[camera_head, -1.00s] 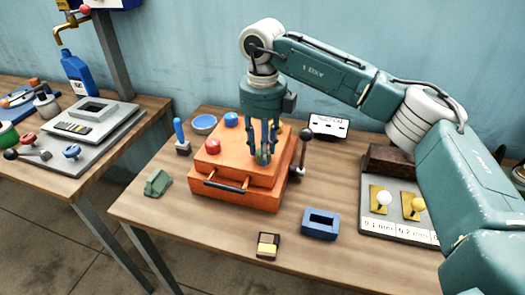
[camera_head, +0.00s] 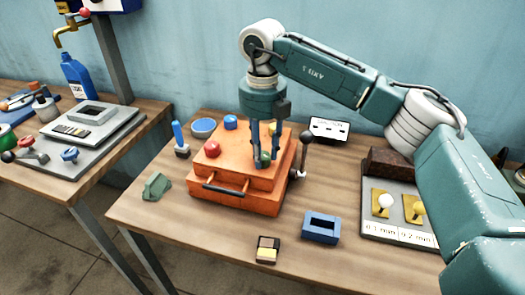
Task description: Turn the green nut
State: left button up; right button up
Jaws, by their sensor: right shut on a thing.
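An orange box (camera_head: 235,205) stands on the middle table, with a red knob (camera_head: 212,149) and a blue knob (camera_head: 231,122) on its top. The green nut (camera_head: 262,158) is on the right part of the top, mostly hidden behind my fingers. My right gripper (camera_head: 267,162) points straight down from above and is shut on the green nut. My left gripper is not in view.
A lever with a dark ball (camera_head: 306,138) stands at the box's right side, close to my gripper. A blue hollow block (camera_head: 321,228) lies in front. A grey panel (camera_head: 400,230) lies at right.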

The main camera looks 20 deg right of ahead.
aim_at(263, 155)
jog(key=o, duration=1.1)
jog(key=shift+s, duration=0.1)
jog(key=shift+o, duration=0.2)
notch_tip(263, 155, up, 12)
